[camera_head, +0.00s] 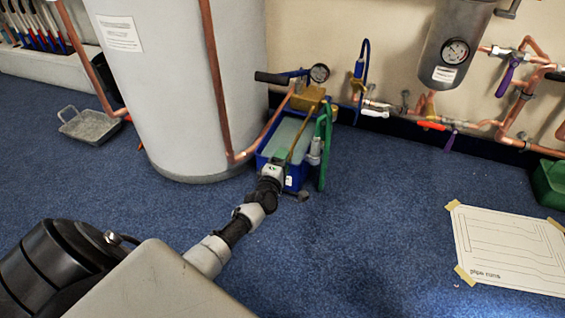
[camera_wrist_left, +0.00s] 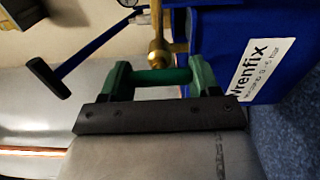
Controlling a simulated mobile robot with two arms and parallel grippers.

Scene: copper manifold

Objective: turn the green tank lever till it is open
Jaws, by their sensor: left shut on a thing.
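The green tank lever (camera_wrist_left: 162,77) shows in the left wrist view as a short green bar next to a brass fitting (camera_wrist_left: 158,52). My left gripper (camera_wrist_left: 161,82) is shut on it, with one dark green fingertip at each end of the visible bar. In the head view my left gripper (camera_head: 272,172) reaches the front of the blue tank (camera_head: 292,181), and it mostly hides the lever there. The tank has an open top and a white label (camera_wrist_left: 263,69). My right gripper is in neither view.
A blue pump arm with a black grip (camera_head: 272,77) juts out above the tank. A large pale cylinder (camera_head: 180,90) stands close on the left. Copper pipes (camera_head: 487,124) run along the wall. A paper sheet (camera_head: 510,246) lies on the open blue floor at right.

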